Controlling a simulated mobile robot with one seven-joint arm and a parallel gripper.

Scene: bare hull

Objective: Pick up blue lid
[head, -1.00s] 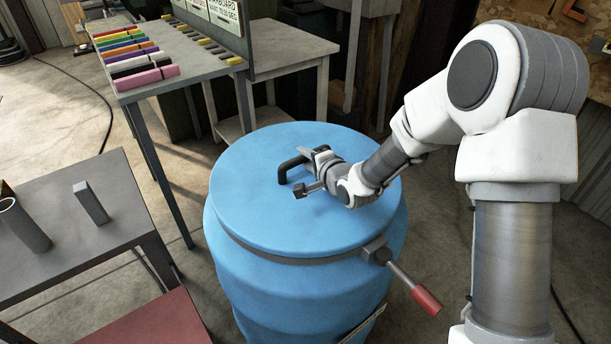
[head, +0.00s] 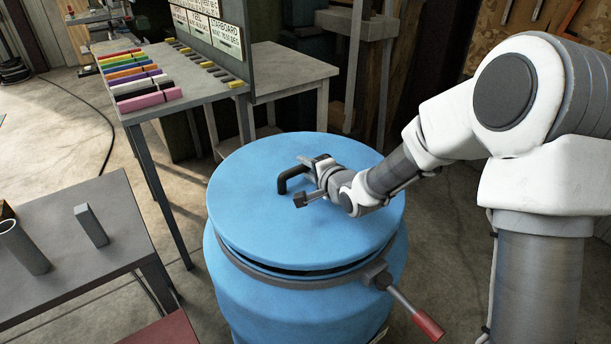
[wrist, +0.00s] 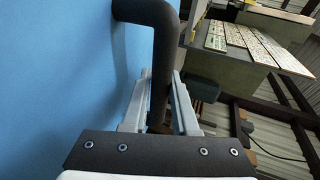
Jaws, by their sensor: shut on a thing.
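The blue lid (head: 258,215) is round, with a black bar handle (head: 287,180) near its middle. It sits tilted on top of the blue barrel (head: 255,305), with a dark gap showing under its front edge. My gripper (head: 304,180) is at the handle, on its right side. In the wrist view, the fingers of my gripper (wrist: 160,100) are on both sides of the black handle (wrist: 163,45), shut on it. The blue lid (wrist: 60,80) fills the left of that view. The far edge of the lid's seat is hidden.
A grey clamp ring with a red-handled lever (head: 425,325) sticks out at the barrel's front right. A grey table (head: 75,240) with a tube and a block stands at left. A bench (head: 190,90) with colored blocks stands behind left.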

